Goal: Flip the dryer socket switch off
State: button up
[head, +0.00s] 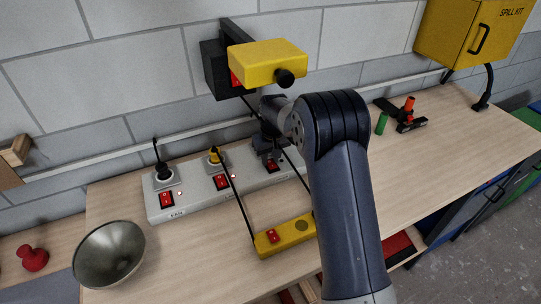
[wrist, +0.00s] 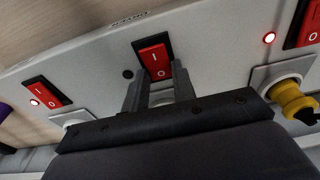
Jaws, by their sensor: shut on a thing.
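A long grey socket strip (head: 200,195) lies along the back of the bench, with a red rocker switch at each socket. My gripper (head: 270,155) reaches down over the socket right of the yellow plug (head: 214,155). In the wrist view, my gripper (wrist: 160,82) has its fingers closed around the O end of a red switch (wrist: 153,56). That switch's small lamp (wrist: 128,74) looks dark. The lamps at the neighbouring switches, left (wrist: 35,102) and right (wrist: 269,38), glow red.
A black plug (head: 163,172) sits in the FAN socket. A yellow block (head: 285,236) with a red switch lies in front of the strip. A metal bowl (head: 110,253) is at the front left.

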aim_at(272, 165)
jog(key=o, duration=1)
jog(key=shift+r, duration=0.1)
jog(key=r, duration=0.2)
jog(key=r+b, duration=0.1)
jog(key=r, duration=0.2)
jog(key=s+r, duration=0.1)
jog(key=r, duration=0.1)
jog(key=shift+d+r+b, duration=0.15)
jog(key=shift+d+b, duration=0.05)
jog(key=shift+b, duration=0.1)
jog(key=f, duration=0.2)
jog(key=f+p, duration=0.1)
jog(key=f, duration=0.2)
jog(key=w+f+p, duration=0.1)
jog(key=f, duration=0.1)
jog(key=shift+a+f, duration=0.15)
jog(key=shift+f, duration=0.05)
jog(key=shift+f+b, duration=0.35)
jog(key=shift+b, duration=0.5)
jog(key=shift+s+r+t+y+b, duration=0.2)
jog(key=shift+t+y+b, duration=0.1)
jog(key=shift+t+b, duration=0.65)
